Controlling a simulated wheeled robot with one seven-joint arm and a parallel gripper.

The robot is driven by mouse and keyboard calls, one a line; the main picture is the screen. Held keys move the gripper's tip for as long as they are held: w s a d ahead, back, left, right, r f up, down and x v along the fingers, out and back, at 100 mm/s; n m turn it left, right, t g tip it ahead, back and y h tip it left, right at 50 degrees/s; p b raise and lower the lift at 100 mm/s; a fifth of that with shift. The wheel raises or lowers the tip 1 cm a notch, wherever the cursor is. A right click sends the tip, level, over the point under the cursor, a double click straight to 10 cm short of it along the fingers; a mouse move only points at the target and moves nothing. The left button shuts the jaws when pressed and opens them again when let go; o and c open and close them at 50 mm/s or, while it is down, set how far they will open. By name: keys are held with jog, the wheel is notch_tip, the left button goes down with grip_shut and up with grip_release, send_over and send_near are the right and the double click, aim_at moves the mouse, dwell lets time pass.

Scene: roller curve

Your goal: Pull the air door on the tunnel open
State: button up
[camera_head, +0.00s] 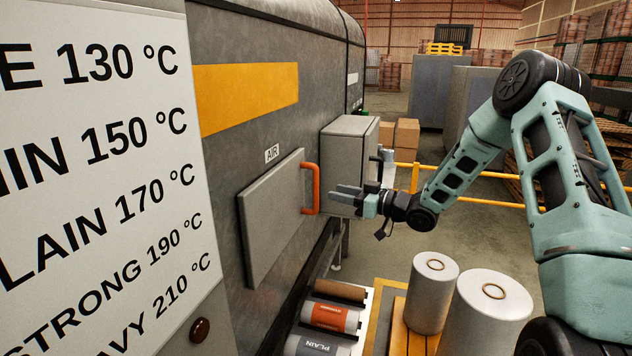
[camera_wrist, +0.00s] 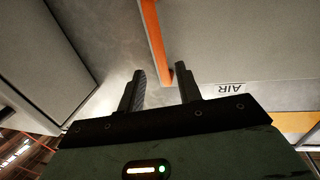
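The air door (camera_head: 270,222) is a grey panel on the tunnel's side, under an "AIR" label (camera_head: 272,153). It looks shut against the wall. Its orange handle (camera_head: 316,188) stands upright at the door's right edge. My gripper (camera_head: 335,193) is just right of the handle, fingers pointing left toward it. In the wrist view my gripper (camera_wrist: 160,74) is open, its two fingers apart. The handle (camera_wrist: 154,40) appears beyond the fingertips, its end seen between them. Nothing is held. I cannot tell whether a finger touches the handle. The door (camera_wrist: 235,35) fills the upper right there.
A grey box (camera_head: 348,150) juts from the tunnel right behind the handle, close to my gripper. White rolls (camera_head: 433,290) stand below my arm. Labelled rolls (camera_head: 330,316) lie under the tunnel. A yellow rail (camera_head: 490,201) runs behind. A temperature sign (camera_head: 100,130) fills the left.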

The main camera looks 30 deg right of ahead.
jog(key=p, duration=0.3)
send_over(316, 207)
jog(key=shift+w+d, duration=0.2)
jog(key=shift+w, duration=0.25)
grip_shut()
